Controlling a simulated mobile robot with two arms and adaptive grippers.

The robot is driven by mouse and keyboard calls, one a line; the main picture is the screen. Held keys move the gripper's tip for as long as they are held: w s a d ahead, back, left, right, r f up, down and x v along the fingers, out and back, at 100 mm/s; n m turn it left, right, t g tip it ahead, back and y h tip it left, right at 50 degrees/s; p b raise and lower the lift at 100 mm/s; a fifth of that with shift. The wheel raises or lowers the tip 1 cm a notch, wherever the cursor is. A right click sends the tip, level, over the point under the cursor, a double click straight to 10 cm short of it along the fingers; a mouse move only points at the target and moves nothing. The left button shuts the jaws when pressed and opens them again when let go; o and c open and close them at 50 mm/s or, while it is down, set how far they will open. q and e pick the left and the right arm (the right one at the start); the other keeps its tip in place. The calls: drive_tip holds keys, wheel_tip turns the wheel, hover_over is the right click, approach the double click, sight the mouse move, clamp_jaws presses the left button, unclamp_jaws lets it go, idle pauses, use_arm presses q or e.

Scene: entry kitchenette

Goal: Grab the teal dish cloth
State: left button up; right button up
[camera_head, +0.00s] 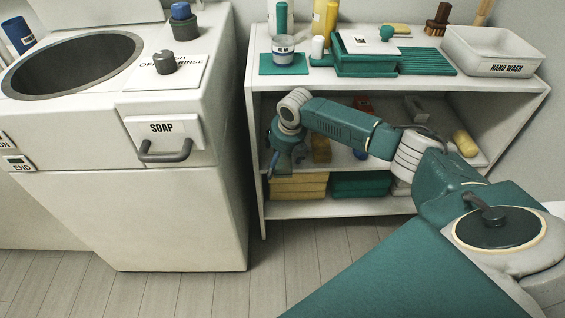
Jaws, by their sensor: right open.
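Several teal things could be the dish cloth. A folded teal stack (359,184) lies on the lower shelf, right of a yellow stack. A flat teal square (274,70) lies on the unit's top under a small labelled cup (283,50). My right gripper (282,168) hangs downward in front of the shelf opening at its left side, just above the yellow stack. It is open; its fingers are small and dark here, and I see nothing held. It is left of the teal stack and below the teal square. My left gripper is out of view.
The white shelf unit (257,190) has a shelf board above the stacks. On top are a teal box (365,66), ribbed teal mat (428,61) and white hand-wash basin (492,50). A white washing unit (180,220) stands left. The floor between is clear.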

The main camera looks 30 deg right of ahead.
drive_tip(key=c, duration=1.3)
drive_tip(key=shift+r, duration=0.1)
